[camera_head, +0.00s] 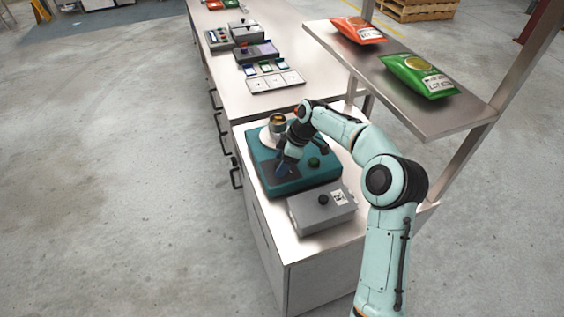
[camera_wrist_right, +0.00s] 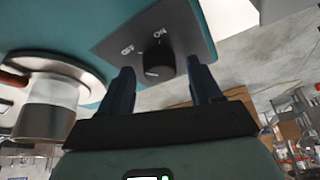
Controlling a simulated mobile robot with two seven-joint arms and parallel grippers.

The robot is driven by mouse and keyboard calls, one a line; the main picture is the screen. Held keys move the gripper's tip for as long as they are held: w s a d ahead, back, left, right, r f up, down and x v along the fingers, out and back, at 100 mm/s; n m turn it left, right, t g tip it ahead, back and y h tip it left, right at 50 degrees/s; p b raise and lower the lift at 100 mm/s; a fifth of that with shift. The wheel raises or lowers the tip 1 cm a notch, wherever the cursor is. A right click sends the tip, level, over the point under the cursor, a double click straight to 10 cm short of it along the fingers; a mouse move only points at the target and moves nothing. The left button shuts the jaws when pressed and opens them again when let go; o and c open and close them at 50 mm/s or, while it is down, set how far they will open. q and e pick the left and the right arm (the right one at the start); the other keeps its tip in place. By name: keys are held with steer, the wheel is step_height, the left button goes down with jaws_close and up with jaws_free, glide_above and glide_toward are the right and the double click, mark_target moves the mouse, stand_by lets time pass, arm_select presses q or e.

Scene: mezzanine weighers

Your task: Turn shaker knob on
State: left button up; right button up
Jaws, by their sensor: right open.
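The teal shaker (camera_head: 322,179) stands on the near end of the bench. Its dark panel (camera_wrist_right: 198,25) carries OFF and ON labels and a black knob (camera_wrist_right: 160,62). A pale mark shows on the knob, but I cannot clearly tell which label it points at. My right gripper (camera_head: 285,160) is at the shaker's panel and hides the knob in the head view. In the right wrist view, its two fingers are open, one on each side of the knob; I cannot tell whether they touch it. My left gripper is not in view.
A metal-sided jar (camera_head: 277,124) stands at the shaker's back left. A grey box with a black knob (camera_head: 320,211) sits in front. A shelf (camera_head: 400,80) with orange and green bags overhangs the right side.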

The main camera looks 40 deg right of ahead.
steer(key=shift+f, duration=0.1)
steer(key=c, duration=1)
steer(key=shift+c, duration=0.2)
